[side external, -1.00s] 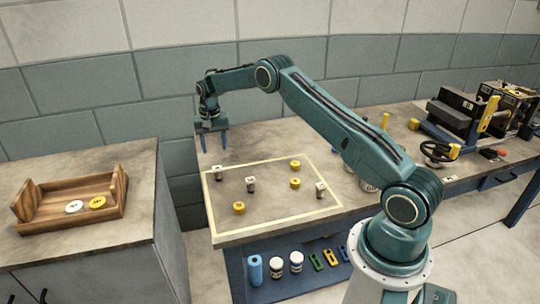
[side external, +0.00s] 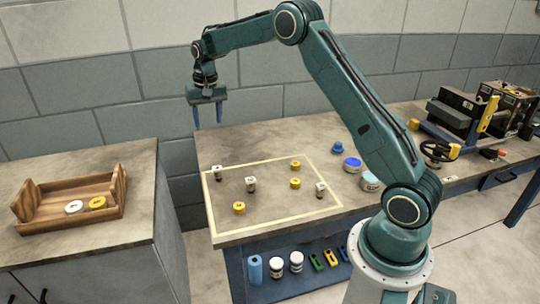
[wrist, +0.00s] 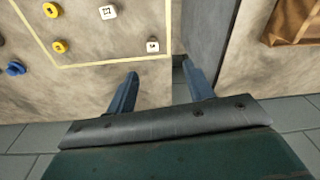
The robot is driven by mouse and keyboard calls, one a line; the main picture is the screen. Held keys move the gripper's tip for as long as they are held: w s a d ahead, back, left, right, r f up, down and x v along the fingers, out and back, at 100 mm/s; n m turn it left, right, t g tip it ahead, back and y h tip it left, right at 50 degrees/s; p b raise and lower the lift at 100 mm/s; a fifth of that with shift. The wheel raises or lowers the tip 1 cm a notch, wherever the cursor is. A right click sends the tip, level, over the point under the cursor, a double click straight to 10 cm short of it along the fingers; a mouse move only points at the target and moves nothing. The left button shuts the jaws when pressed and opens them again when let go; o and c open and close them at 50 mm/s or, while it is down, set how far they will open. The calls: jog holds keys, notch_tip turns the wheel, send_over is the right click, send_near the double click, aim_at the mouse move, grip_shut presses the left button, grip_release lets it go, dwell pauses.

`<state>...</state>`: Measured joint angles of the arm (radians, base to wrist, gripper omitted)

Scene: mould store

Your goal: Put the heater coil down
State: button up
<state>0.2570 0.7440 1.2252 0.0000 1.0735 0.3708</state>
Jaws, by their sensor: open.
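My gripper (side external: 208,120) hangs open and empty in the air, above the back left part of the table. The wrist view shows nothing between its fingers (wrist: 159,70). A small white-and-dark block (side external: 217,174) stands inside the taped frame's left corner, below and apart from the fingers; it also shows in the wrist view (wrist: 152,46). Two similar blocks stand in the frame, one in the middle (side external: 251,184) and one at the right (side external: 320,189). Several yellow round pieces (side external: 239,208) also lie in the frame. I cannot tell which piece is the heater coil.
A pale tape outline (side external: 264,229) marks the table's near left part. A wooden tray (side external: 42,212) with a white ring and a yellow ring stands on the separate left cabinet. A blue knob (side external: 337,147) and blue-lidded jar (side external: 352,165) stand behind the frame's right side. Machinery (side external: 450,118) is at right.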

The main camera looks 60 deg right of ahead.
jog(key=s+a+r+n+t, duration=0.1)
jog(key=s+a+r+n, duration=0.1)
jog(key=s+a+r, duration=0.5)
jog(key=s+a+r+n+t, duration=0.1)
jog(key=s+a+r+n, duration=0.15)
jog(key=s+r, duration=0.75)
jog(key=s+a+f+n+t, duration=0.1)
jog(key=s+a+f, duration=0.1)
jog(key=s, duration=0.9)
jog(key=s+a+f+n+t, duration=0.1)
jog(key=s+a+f, duration=0.1)
jog(key=s, duration=0.9)
jog(key=shift+a+n, duration=0.35)
jog(key=shift+a, duration=0.4)
jog(key=shift+d+f, duration=0.1)
